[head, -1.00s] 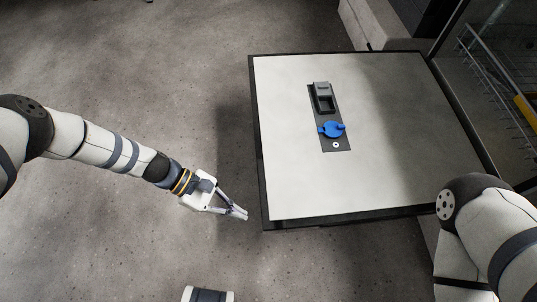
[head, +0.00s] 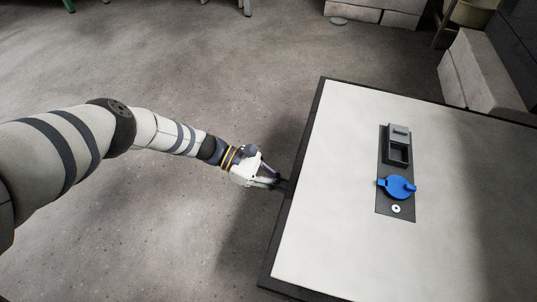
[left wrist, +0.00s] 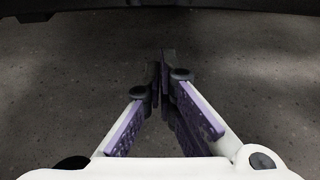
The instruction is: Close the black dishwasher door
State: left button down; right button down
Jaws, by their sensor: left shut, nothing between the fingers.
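The dishwasher door (head: 335,170) hangs open and lies roughly level, its whitish inner face up with a dark rim. It carries a grey dispenser (head: 398,144) and a blue cap (head: 398,187). My left gripper (head: 281,185) is shut and empty, with its fingertips at the door's left edge in the head view. I cannot tell whether they touch the rim or reach beneath it. In the left wrist view the purple-padded fingers (left wrist: 160,78) meet at their tips over the floor, and a dark edge (left wrist: 160,12) crosses the top. My right gripper is not in view.
Grey speckled floor (head: 180,70) lies open left of and behind the door. Pale blocks (head: 480,72) stand at the upper right, with a dark unit beside them. Several stool or table legs (head: 246,8) show at the top edge.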

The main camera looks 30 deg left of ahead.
pick_arm(q)
jog(key=shift+a+r, duration=0.15)
jog(key=shift+r, duration=1.5)
